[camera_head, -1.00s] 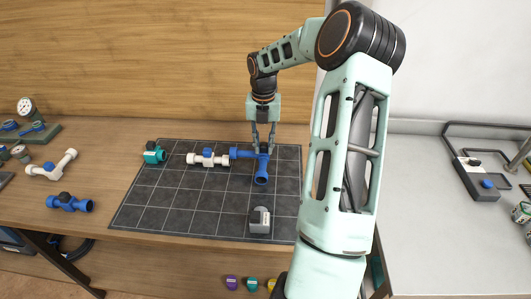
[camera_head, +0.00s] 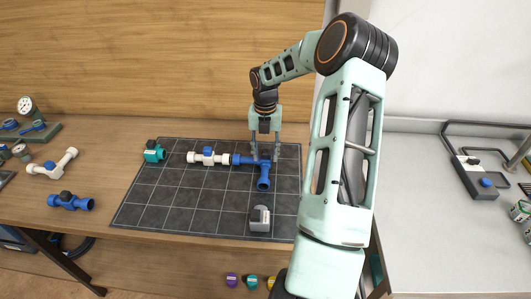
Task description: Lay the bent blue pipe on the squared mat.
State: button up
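The bent blue pipe (camera_head: 263,180) lies on the dark squared mat (camera_head: 170,213), toward its back right. One arm of it points left and one points toward the front. My gripper (camera_head: 265,157) is over the pipe from above, with its fingers spread apart on either side of it. The fingers look open, and part of the pipe behind them is hidden. The pipe's left end is very close to a white pipe piece with a blue valve (camera_head: 208,157); I cannot tell whether they touch.
A teal fitting (camera_head: 154,153) is at the mat's back left corner, and a grey block (camera_head: 259,218) near its front right. A white pipe (camera_head: 53,165) and a blue valve (camera_head: 70,202) lie on the wood left of the mat. The mat's front left is clear.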

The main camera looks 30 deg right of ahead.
jog(key=shift+r, duration=0.1)
notch_tip(320, 180, up, 12)
jog(key=shift+b, duration=0.35)
dwell(0.6)
